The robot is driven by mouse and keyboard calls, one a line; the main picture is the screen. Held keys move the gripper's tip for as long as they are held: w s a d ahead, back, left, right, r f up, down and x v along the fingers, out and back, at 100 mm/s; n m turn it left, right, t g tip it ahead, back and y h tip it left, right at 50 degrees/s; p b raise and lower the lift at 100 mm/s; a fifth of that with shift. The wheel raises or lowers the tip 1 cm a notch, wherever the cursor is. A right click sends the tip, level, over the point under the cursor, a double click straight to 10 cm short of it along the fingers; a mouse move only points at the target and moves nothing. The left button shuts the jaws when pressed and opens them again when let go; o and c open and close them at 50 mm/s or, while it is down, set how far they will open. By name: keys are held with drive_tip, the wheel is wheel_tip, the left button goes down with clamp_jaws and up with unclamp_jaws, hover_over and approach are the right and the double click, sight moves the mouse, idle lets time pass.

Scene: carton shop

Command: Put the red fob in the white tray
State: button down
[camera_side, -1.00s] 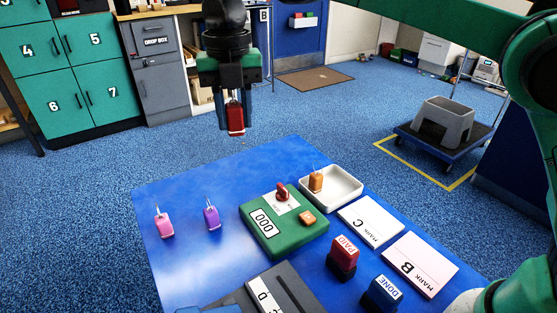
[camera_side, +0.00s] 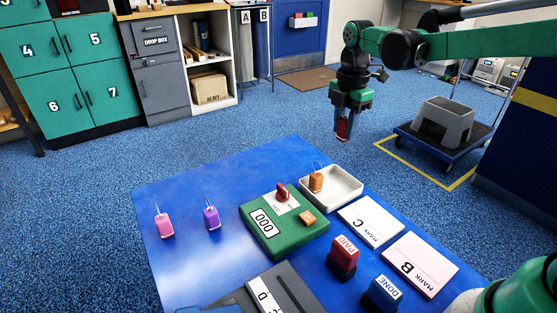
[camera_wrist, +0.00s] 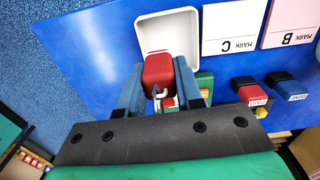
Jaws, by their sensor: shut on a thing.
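My gripper (camera_side: 346,112) is shut on the red fob (camera_side: 343,130) and holds it up in the air, above and behind the white tray in the side view. In the wrist view the red fob (camera_wrist: 158,69) sits between the fingers of my gripper (camera_wrist: 158,82), with its light ring toward the wrist. The white tray (camera_side: 349,189) lies on the blue table with an orange fob (camera_side: 316,183) in its left part. In the wrist view the tray (camera_wrist: 168,28) shows beyond the red fob, which hides part of it.
On the blue table (camera_side: 180,274) are a green device with a red knob (camera_side: 264,232), a purple fob (camera_side: 211,217), a pink fob (camera_side: 164,224), a MARK C card (camera_side: 370,222), a MARK B card (camera_side: 420,264), a PAID stamp (camera_side: 343,257) and a DONE stamp (camera_side: 382,293).

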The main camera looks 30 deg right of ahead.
sight(336, 183)
wheel_tip(336, 183, down, 11)
drive_tip(key=shift+f, duration=0.1)
idle(0.3)
drive_tip(key=c, duration=0.9)
unclamp_jaws()
drive_tip(key=shift+o, duration=0.2)
